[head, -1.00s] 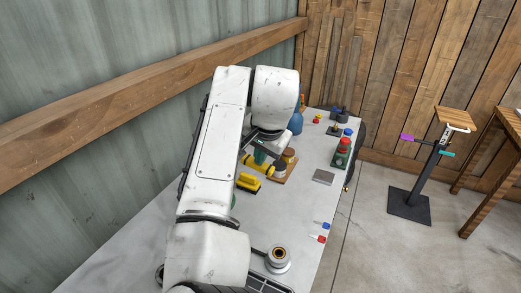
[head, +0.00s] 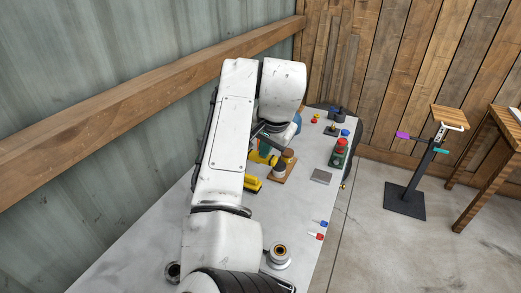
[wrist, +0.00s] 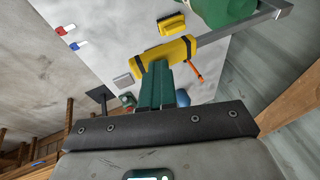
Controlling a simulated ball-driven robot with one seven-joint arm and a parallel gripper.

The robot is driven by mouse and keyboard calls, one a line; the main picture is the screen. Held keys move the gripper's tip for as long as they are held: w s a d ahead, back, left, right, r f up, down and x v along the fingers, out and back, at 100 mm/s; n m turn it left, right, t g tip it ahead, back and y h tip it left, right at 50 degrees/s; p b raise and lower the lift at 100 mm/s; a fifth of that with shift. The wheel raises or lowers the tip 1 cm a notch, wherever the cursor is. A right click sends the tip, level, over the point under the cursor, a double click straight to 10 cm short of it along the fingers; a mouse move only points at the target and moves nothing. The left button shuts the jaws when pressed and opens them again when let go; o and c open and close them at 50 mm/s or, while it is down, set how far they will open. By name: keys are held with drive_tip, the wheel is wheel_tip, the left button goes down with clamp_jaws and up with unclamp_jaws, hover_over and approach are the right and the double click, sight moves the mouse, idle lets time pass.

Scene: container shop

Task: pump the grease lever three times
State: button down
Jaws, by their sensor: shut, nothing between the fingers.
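The grease lever shows in the wrist view as a yellow grip (wrist: 180,50) with black bands on a grey bar (wrist: 245,27). The bar passes beside a green pump body (wrist: 222,8) at the top edge. My gripper (wrist: 158,72) has its green fingers shut and empty, overlapping the yellow grip; I cannot tell whether they touch it. In the head view the yellow grip (head: 262,158) is partly hidden beside my arm, and the pump body and fingertips are mostly hidden behind it.
A yellow block (head: 252,184), bottles on a wooden board (head: 285,173), a grey plate (head: 321,176) and a green unit with a red top (head: 340,153) stand nearby on the bench. A dark stand (head: 417,180) is on the floor.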

drive_tip(key=b+v, duration=0.1)
drive_tip(key=v, duration=0.8)
drive_tip(key=shift+s+d+r+b, duration=0.2)
drive_tip(key=shift+d+r+b, duration=0.1)
drive_tip(key=shift+d+b, duration=0.1)
